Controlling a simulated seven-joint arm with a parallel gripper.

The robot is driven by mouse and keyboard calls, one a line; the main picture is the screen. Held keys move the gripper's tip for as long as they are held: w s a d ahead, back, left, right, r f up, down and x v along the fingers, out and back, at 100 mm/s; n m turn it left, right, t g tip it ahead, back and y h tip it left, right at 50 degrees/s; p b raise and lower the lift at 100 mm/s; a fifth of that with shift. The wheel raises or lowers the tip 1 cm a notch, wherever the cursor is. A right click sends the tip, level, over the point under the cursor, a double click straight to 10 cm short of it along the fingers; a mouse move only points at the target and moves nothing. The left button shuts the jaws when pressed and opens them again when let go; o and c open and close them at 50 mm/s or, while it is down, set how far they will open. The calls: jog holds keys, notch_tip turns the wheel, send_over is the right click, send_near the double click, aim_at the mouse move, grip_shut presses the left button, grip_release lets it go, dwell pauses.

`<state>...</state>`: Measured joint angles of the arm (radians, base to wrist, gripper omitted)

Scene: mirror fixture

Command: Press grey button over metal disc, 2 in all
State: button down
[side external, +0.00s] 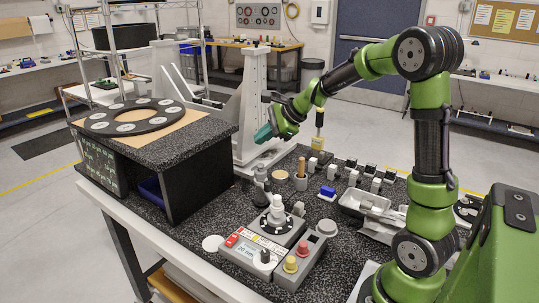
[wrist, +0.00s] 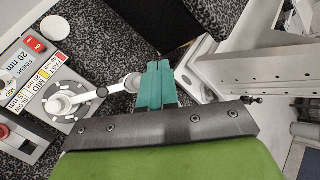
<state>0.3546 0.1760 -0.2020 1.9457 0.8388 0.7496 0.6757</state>
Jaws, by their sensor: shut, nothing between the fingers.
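In the wrist view the teal fingers (wrist: 157,85) point up the picture. A white post stands on a dark dial (side external: 276,220). I cannot tell which part is the metal disc.
A speckled cabinet (side external: 190,150) at left carries a black ring (side external: 135,118) with several pale discs. A white upright (side external: 254,95) stands behind my gripper. A pale round disc (side external: 213,243) lies on the bench. Small blocks and a metal tray (side external: 360,200) crowd the right.

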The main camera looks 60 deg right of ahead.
aim_at(263, 165)
dwell(0.4)
notch_tip(263, 165, up, 4)
jog(key=shift+f, duration=0.1)
dwell(0.4)
jog(key=shift+f, duration=4.45)
jog(key=shift+f, duration=0.1)
jog(key=shift+f, duration=0.3)
